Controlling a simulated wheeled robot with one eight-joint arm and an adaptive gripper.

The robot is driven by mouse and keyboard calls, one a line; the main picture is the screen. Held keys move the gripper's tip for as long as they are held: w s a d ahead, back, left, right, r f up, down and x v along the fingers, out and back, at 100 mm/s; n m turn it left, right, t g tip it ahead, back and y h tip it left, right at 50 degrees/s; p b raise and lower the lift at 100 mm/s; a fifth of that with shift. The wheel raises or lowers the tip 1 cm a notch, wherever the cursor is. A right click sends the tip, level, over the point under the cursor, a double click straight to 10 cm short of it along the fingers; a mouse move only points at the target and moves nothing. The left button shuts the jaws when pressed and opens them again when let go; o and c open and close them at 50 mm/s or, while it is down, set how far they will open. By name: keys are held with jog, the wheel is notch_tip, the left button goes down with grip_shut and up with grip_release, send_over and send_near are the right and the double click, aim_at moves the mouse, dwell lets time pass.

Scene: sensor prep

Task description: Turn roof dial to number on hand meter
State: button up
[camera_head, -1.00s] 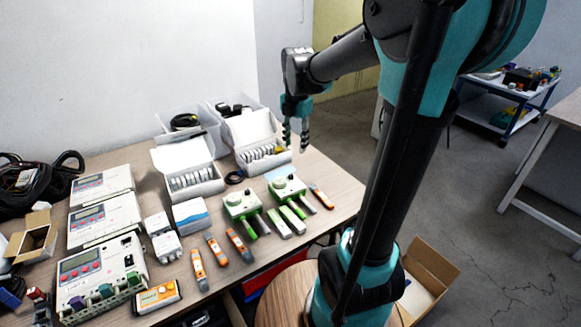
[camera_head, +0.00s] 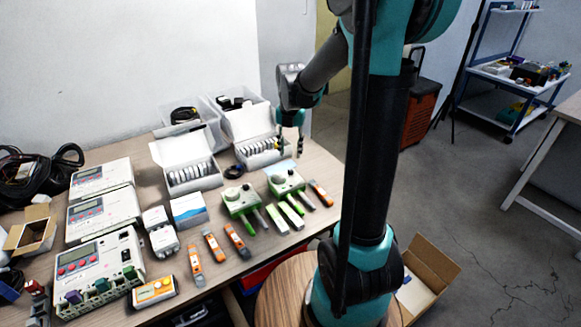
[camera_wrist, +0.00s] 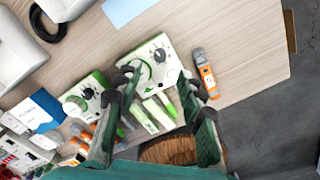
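Two white-and-green boxes stand on the table, each with a round dial on its top. The right box (camera_head: 285,178) also shows in the wrist view (camera_wrist: 147,62), with its dark dial (camera_wrist: 160,55) facing up. The left box (camera_head: 240,199) shows in the wrist view with its own dial (camera_wrist: 77,104). Orange-and-grey hand-held meters lie nearby, one (camera_head: 320,193) right of the right box, also in the wrist view (camera_wrist: 205,73). Their readings are too small to read. My gripper (camera_head: 291,143) is open and empty above the table, behind the right box; its fingers (camera_wrist: 157,85) straddle that box in the wrist view.
Open white boxes with upright white pieces (camera_head: 190,165) stand behind. Several more orange meters (camera_head: 214,245) and green-white sticks (camera_head: 290,214) lie in front. Larger white instruments (camera_head: 98,272) fill the left. The table's right edge is close to the right meter.

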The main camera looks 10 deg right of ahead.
aim_at(291, 170)
notch_tip(291, 170, down, 8)
jog(key=shift+r, duration=0.25)
jog(key=shift+c, duration=0.6)
grip_shut()
